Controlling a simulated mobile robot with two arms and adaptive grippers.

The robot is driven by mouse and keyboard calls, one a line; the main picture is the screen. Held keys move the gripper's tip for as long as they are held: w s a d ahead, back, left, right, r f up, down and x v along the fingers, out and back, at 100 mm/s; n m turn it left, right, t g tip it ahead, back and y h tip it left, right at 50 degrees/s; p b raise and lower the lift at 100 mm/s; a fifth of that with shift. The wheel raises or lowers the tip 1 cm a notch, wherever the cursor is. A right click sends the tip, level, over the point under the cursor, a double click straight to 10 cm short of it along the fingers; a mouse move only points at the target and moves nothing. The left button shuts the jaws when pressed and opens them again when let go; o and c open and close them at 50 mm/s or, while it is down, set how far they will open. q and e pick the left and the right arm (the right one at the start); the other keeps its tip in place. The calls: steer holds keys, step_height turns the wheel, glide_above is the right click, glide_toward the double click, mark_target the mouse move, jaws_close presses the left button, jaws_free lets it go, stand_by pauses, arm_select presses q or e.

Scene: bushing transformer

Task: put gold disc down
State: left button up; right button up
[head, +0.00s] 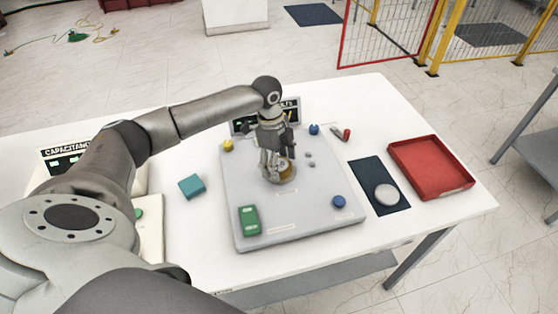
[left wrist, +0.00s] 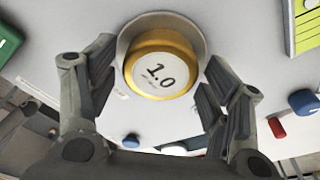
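The gold disc (left wrist: 160,70), marked 1.0, sits in a round grey holder (left wrist: 138,28) in the left wrist view. In the head view the gold disc (head: 288,173) is partly hidden behind my gripper, on the grey board (head: 310,215). My left gripper (left wrist: 158,62) is open, with one finger on each side of the holder and a visible gap to the disc. In the head view my left gripper (head: 274,166) points down over the disc. My right gripper is not in view.
The board also carries a green block (head: 249,220), a blue knob (head: 339,202) and a yellow piece (head: 228,146). A teal block (head: 191,186) lies to the left. A dark mat (head: 367,172) with a silver disc (head: 386,195) and a red tray (head: 430,187) lie to the right.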

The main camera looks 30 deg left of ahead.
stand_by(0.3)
arm_select(q)
steer(key=shift+r, duration=0.2)
steer(key=r+b, duration=0.1)
steer(key=r, duration=0.3)
steer(key=a+r+b, duration=0.1)
steer(key=r, duration=0.3)
steer(key=r+b, duration=0.1)
steer(key=r, duration=0.2)
steer(key=shift+a+r, duration=0.35)
steer(key=shift+r, duration=0.05)
